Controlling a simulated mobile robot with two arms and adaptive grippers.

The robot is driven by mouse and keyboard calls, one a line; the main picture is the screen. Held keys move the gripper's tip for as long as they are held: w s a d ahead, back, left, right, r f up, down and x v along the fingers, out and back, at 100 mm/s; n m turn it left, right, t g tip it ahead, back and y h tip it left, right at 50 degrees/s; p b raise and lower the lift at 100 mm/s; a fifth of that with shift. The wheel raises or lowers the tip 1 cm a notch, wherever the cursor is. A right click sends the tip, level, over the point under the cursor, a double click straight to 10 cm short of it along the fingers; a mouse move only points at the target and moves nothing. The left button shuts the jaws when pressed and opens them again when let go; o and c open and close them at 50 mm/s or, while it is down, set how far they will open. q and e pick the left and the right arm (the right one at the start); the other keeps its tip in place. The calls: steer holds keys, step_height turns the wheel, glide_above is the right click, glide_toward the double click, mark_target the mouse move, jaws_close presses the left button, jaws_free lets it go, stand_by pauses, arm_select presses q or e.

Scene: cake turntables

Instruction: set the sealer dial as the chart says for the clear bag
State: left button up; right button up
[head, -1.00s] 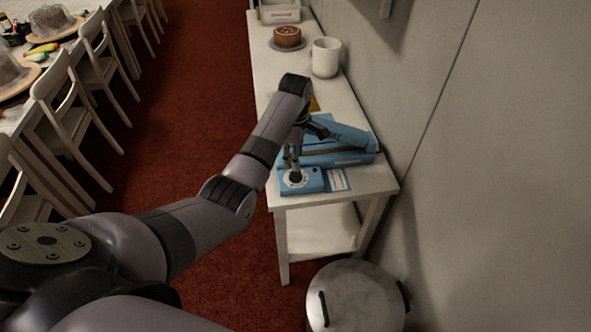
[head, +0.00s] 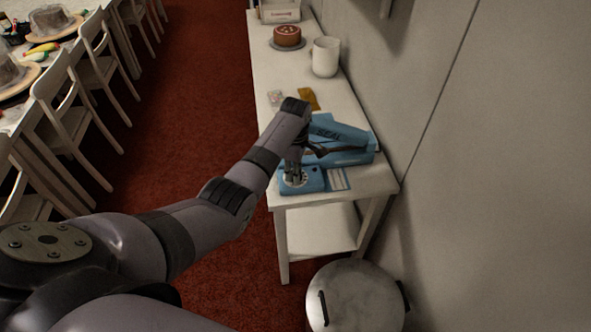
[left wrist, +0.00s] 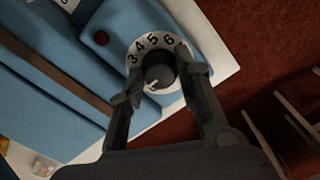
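The blue sealer (head: 340,135) stands at the near end of the white side table. Its dial (left wrist: 158,72) has a dark round knob with a white mark pointing to the lower left in the left wrist view. Numbers 3 to 6 are readable on the white ring; the number at the mark is hidden by a finger. My left gripper (left wrist: 160,82) is open, its fingers on either side of the knob with gaps showing. The chart (head: 338,180) is a small card beside the dial, too small to read. The clear bag (head: 275,97) lies behind my wrist, beside a gold bag (head: 308,98).
A white mug (head: 325,57), a brown cake (head: 287,37) and a box (head: 280,11) stand farther back on the table. A lidded metal bin (head: 357,297) stands on the floor in front. The wall bounds the right side. Chairs and a long table are at the left.

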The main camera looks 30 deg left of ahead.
arm_select(q)
steer(key=c, duration=0.5)
steer(key=shift+r+m+p, duration=0.15)
steer(key=shift+m+p, duration=0.55)
steer(key=shift+m, duration=0.2)
steer(key=shift+m+p, duration=0.7)
steer(key=shift+m, duration=0.5)
steer(key=m+p, duration=0.1)
steer(key=m, duration=0.2)
steer(key=shift+m, duration=0.3)
steer(key=shift+m+p, duration=0.5)
steer(key=shift+m, duration=1.4)
